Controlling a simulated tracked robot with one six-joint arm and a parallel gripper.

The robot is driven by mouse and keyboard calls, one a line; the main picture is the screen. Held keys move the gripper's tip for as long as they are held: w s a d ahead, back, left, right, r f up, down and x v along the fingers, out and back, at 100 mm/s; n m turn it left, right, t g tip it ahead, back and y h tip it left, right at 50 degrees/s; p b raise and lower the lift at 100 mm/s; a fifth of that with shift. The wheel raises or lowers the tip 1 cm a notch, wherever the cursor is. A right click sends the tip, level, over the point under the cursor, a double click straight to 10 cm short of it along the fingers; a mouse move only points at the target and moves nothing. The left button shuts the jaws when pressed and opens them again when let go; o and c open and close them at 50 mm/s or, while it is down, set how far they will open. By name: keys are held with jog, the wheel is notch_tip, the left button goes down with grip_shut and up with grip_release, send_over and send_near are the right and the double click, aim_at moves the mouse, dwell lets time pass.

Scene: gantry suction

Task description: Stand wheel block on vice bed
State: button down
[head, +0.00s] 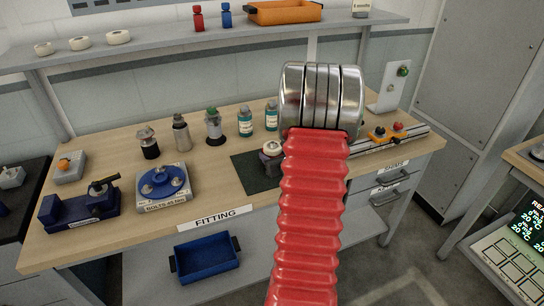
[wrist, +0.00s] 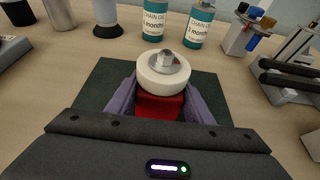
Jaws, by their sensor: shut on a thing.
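The wheel block, a white wheel (wrist: 163,72) with a metal hub nut on a red block (wrist: 160,106), is between the purple fingers of my gripper (wrist: 162,104) in the wrist view. The gripper is shut on the red block. The wheel faces up, over the dark mat (wrist: 98,82); I cannot tell whether the block touches it. In the head view the wheel (head: 272,146) shows just left of my red arm, which hides much of the gripper. A blue device with a dark handle (head: 80,207), at the bench's front left, looks like the vice; its label is unreadable.
A round blue bolt fixture (head: 162,186) stands right of that device. A metal rail with coloured blocks (head: 390,138) lies at the right. A shelf (head: 170,58) overhangs the back. Bare wood shows along the front edge.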

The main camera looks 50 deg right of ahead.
dwell(0.4)
jog(key=c, duration=0.9)
grip_release()
jog(key=shift+f, duration=0.1)
jog(key=v, duration=1.2)
jog(key=shift+s, duration=0.1)
